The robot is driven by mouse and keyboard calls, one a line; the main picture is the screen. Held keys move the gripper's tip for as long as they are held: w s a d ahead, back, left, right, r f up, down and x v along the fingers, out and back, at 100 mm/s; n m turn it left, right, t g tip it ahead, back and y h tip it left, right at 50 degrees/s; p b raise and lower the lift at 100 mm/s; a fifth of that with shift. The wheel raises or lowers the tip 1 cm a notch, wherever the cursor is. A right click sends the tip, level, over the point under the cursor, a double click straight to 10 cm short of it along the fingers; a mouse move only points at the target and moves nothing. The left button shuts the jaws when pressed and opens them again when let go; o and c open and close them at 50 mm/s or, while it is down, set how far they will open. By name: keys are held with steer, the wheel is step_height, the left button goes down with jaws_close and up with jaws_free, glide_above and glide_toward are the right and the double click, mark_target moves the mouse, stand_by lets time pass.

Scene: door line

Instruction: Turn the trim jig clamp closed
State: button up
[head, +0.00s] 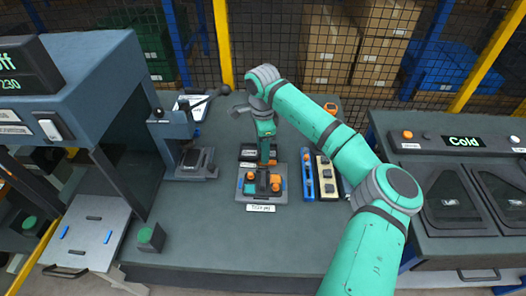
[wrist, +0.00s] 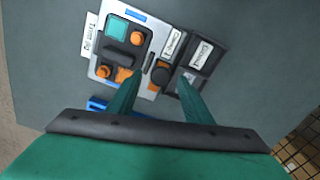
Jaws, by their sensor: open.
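The trim jig (head: 240,196) is a light grey plate on the bench below my gripper (head: 268,160). In the wrist view the jig (wrist: 147,57) carries a green square pad (wrist: 117,30), a dark bar (wrist: 118,55) and several orange pieces. My gripper (wrist: 160,80) is open, with one fingertip on each side of this knob in the picture. I cannot tell whether the fingers touch it.
Dark labelled trays (wrist: 202,56) lie beside the jig. A blue strip (head: 308,175) and a cream strip (head: 327,177) lie to its right. A lever press (head: 190,145) stands to the left.

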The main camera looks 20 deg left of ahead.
steer(key=shift+w+d+f, duration=0.1)
steer(key=shift+f, duration=0.75)
steer(key=c, duration=1.1)
steer(key=shift+o, duration=0.2)
